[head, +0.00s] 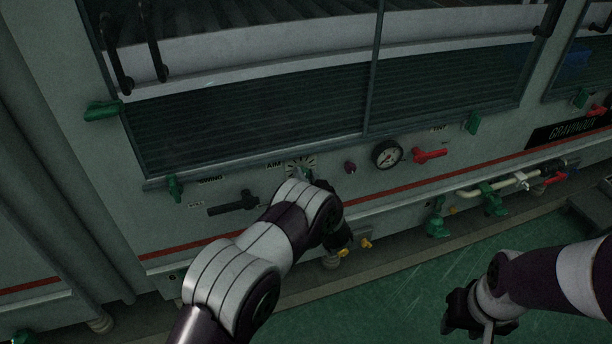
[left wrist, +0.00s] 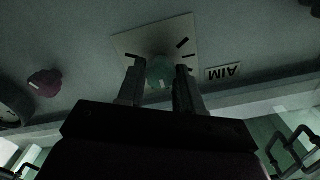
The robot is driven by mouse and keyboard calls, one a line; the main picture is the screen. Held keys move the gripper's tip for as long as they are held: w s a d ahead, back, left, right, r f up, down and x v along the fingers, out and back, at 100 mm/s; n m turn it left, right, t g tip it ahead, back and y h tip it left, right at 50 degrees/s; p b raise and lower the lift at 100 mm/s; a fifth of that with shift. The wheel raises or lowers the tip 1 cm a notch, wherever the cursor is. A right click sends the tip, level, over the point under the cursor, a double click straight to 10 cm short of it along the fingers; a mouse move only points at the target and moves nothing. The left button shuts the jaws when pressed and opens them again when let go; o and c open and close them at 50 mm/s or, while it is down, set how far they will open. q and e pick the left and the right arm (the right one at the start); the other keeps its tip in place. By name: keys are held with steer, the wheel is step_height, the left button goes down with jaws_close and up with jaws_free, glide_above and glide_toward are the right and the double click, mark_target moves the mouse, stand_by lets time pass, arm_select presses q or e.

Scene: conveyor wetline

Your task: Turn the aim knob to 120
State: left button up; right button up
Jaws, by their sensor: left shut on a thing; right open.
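The aim knob (left wrist: 160,70) is green and sits on a pale dial plate (left wrist: 130,42) with dark tick marks. In the left wrist view it is between the two fingers of my left gripper (left wrist: 159,76), which is shut on it. The AIM label (left wrist: 223,72) shows upside down beside the plate. In the head view the dial plate (head: 300,163) shows just above my left arm, which hides most of the knob and the gripper. The dial numbers and the knob's setting are too small to read. My right gripper (head: 466,318) is open and empty above the green floor.
On the same panel are a black lever (head: 232,205), a dark red knob (head: 350,167), a round gauge (head: 387,154) and a red valve handle (head: 430,155). Pipes with green valves (head: 492,199) run low at the right.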

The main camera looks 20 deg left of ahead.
arm_select(q)
steer(key=shift+f, duration=0.1)
steer(key=o, duration=1)
steer(key=shift+o, duration=0.2)
steer(key=shift+s+d, duration=0.1)
steer(key=p+v, duration=0.3)
steer(key=v, duration=0.9)
steer(key=shift+s+d, duration=0.15)
steer(key=shift+s, duration=0.05)
